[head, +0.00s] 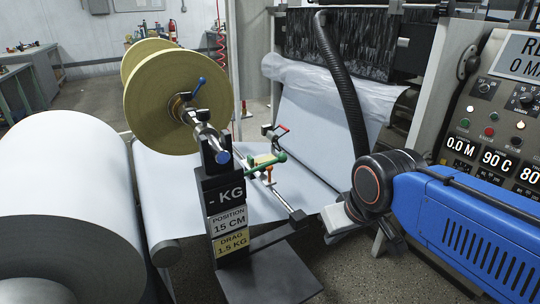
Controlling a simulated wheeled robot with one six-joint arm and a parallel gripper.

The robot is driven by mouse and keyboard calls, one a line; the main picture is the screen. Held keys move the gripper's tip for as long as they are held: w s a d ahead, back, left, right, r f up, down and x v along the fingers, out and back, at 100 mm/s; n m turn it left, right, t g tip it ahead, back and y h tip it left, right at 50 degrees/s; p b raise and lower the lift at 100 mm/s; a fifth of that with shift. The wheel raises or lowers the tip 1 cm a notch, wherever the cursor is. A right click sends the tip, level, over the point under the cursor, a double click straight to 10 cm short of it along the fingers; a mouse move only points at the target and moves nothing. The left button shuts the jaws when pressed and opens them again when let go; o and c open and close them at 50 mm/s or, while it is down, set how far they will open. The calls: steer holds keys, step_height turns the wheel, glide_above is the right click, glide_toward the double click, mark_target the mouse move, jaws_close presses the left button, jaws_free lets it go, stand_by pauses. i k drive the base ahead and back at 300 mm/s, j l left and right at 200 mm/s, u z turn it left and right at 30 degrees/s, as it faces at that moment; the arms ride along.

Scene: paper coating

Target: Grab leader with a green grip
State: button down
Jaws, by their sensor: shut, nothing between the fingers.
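A green grip (268,163) shows near the middle, just right of the black post with the KG display, on a small clamp-like fitting above the white sheet. I cannot tell which of these parts is the leader itself. My gripper (338,218), at the end of my blue arm, is to the right of and below the green grip, apart from it. It is shut and empty; its fingertips are small and partly hidden by the wrist.
The black post (230,205) with its base plate stands in front of the fitting. A large white paper roll (65,200) fills the left. Tan reels (165,102) are above. A black hose (345,80) hangs behind my wrist. A control panel (500,110) stands at right.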

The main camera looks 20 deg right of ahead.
mark_target(251, 161)
steer(key=j+z, duration=0.1)
steer(key=i+l+u, duration=0.25)
steer(key=l, duration=0.3)
steer(key=i+l+u, duration=0.25)
steer(key=i+l, duration=0.2)
